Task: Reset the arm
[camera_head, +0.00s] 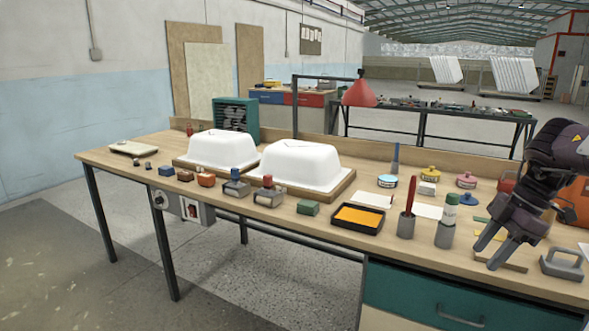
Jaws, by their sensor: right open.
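My right gripper (489,250) comes in from the right over the right end of the workbench. Its dark fingers are apart, point down to the left, and hold nothing that I can see. They are close above a flat tan piece on the bench; whether they touch it I cannot tell. My left gripper is not in view. Two white bathtub shells (222,149) (301,164) lie upside down on wooden boards at the left and middle of the bench, well away from the right gripper.
A grey cup with a red-handled tool (408,222) and a green-topped bottle (446,222) stand just left of my right gripper. A grey handled block (562,264) is to its right. An orange-filled tray (358,218) lies mid-bench. Small sanding blocks and tins crowd the workbench (330,240).

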